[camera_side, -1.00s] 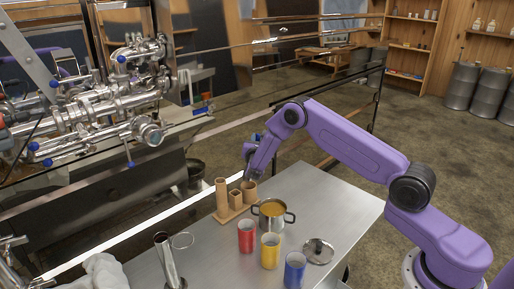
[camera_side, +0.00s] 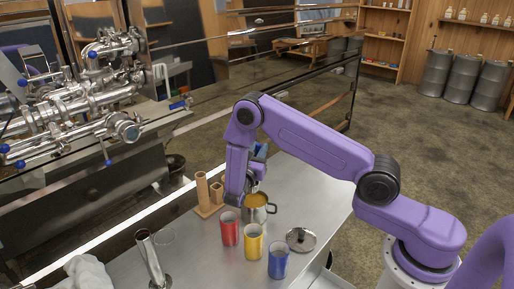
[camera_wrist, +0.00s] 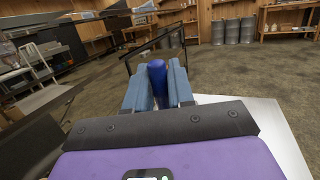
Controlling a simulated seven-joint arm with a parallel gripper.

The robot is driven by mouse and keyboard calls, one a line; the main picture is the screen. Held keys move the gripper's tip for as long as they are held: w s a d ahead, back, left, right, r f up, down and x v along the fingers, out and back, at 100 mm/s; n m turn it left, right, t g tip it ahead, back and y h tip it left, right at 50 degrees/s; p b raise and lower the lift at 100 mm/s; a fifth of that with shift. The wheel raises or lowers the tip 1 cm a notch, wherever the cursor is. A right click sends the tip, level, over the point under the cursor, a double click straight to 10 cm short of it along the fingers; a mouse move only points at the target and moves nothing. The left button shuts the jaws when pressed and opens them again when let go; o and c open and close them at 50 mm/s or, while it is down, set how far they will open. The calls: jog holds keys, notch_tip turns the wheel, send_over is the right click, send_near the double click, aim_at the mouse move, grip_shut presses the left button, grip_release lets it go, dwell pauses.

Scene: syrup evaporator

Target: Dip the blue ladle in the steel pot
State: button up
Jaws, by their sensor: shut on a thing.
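The steel pot (camera_side: 260,216) stands on the metal table with its lid off and amber liquid inside. My gripper (camera_side: 257,163) is at the pot's far side and above it, with my wrist partly hiding the pot's left side. The blue handle of the ladle (camera_side: 260,149) shows upright at my gripper. In the wrist view the same blue handle (camera_wrist: 157,78) stands between the two jaws (camera_wrist: 158,92), which are shut on it. The ladle's bowl is hidden, so I cannot tell whether it is in the liquid.
A wooden holder with tubes (camera_side: 203,190) stands left of the pot. Red (camera_side: 230,230), yellow (camera_side: 253,243) and blue (camera_side: 278,260) cups stand in front of it. The pot lid (camera_side: 301,240) lies to the right. A steel cylinder (camera_side: 152,258) is at the front left.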

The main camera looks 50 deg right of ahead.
jog(key=shift+f, duration=5.35)
